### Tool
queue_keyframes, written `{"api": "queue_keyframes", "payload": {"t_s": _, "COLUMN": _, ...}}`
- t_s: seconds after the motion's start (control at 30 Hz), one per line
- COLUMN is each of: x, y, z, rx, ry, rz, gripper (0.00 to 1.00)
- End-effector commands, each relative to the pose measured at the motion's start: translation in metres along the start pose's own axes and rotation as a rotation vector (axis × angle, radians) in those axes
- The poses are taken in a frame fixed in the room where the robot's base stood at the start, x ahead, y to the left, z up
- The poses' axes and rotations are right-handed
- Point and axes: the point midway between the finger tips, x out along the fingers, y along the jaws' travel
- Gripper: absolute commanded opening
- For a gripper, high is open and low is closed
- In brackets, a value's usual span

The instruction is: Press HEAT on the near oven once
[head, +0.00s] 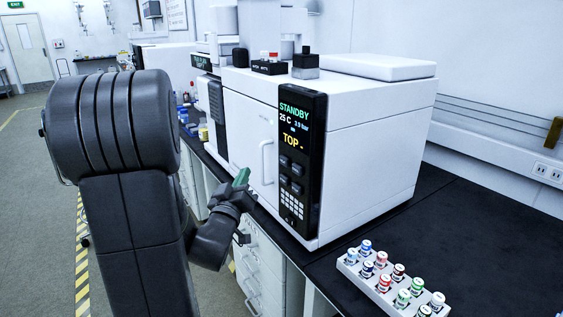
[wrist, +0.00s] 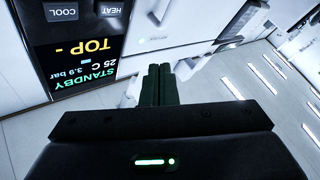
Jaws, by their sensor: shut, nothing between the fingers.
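The near oven (head: 365,150) is a white box with a black control panel (head: 312,100) on its front right edge. Its screen reads STANDBY, 25 C, 3.9 bar and TOP. Dark buttons sit below the screen, too small to read in the head view. The wrist view shows the panel upside down at upper left, with the HEAT button (wrist: 116,11) beside the COOL button (wrist: 62,11). My gripper (head: 241,177) is shut and empty, its green fingers in front of the oven door, left of the panel. The shut fingers (wrist: 160,82) also show in the wrist view, apart from HEAT.
A door handle (head: 266,163) sticks out between my gripper and the panel. A white rack (head: 352,268) with several capped vials stands on the black bench at lower right. A second oven (head: 201,63) stands behind on the left. Drawers (head: 265,265) lie below the bench.

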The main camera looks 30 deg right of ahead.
Motion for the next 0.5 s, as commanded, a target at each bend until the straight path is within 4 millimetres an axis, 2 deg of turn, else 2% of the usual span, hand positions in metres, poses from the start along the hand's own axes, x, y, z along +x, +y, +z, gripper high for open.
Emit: {"api": "queue_keyframes", "payload": {"t_s": 0.5, "x": 0.044, "y": 0.033, "z": 0.034, "rx": 0.0, "ry": -0.002, "rz": 0.002, "gripper": 0.0}}
